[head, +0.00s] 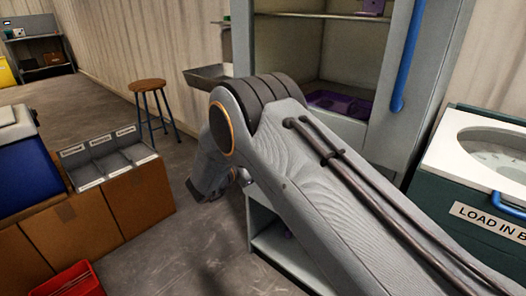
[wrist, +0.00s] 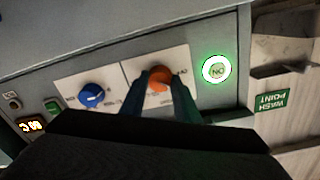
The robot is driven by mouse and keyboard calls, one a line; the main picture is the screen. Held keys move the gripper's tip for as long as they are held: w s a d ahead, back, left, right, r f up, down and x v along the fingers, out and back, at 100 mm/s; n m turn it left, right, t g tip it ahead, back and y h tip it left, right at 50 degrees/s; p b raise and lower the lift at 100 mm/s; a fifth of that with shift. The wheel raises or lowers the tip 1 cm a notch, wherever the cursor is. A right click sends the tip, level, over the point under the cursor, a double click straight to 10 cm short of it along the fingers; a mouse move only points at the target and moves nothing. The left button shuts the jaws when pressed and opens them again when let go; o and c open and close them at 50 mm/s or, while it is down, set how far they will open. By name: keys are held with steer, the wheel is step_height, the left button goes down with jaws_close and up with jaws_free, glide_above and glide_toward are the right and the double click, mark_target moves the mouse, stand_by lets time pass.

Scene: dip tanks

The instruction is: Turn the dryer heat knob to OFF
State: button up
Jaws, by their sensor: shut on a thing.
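In the wrist view, an orange knob (wrist: 160,79) sits on a pale label plate on a grey panel (wrist: 40,82). My gripper (wrist: 160,90) is shut on this knob, with one dark finger on each side of it. The plate's lettering is too blurred to read, so the knob's setting cannot be told. A blue knob (wrist: 92,95) on its own plate is to the left. In the head view my arm covers the panel, and the knob and fingertips are hidden.
Beside the knob are a lit green-ringed button (wrist: 216,69), a green switch (wrist: 53,106) and a lit display (wrist: 31,125). In the head view a grey cabinet (head: 405,75) stands behind my arm, a stool (head: 147,86) and cardboard boxes (head: 105,215) to the left.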

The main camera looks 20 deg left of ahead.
steer(key=shift+d+n+p, duration=0.1)
steer(key=shift+n+p, duration=0.6)
steer(key=shift+n, duration=3)
steer(key=o, duration=1)
steer(key=shift+o, duration=0.2)
steer(key=shift+s, duration=0.1)
steer(key=v, duration=0.7)
steer(key=shift+s, duration=0.3)
steer(key=shift+f, duration=0.15)
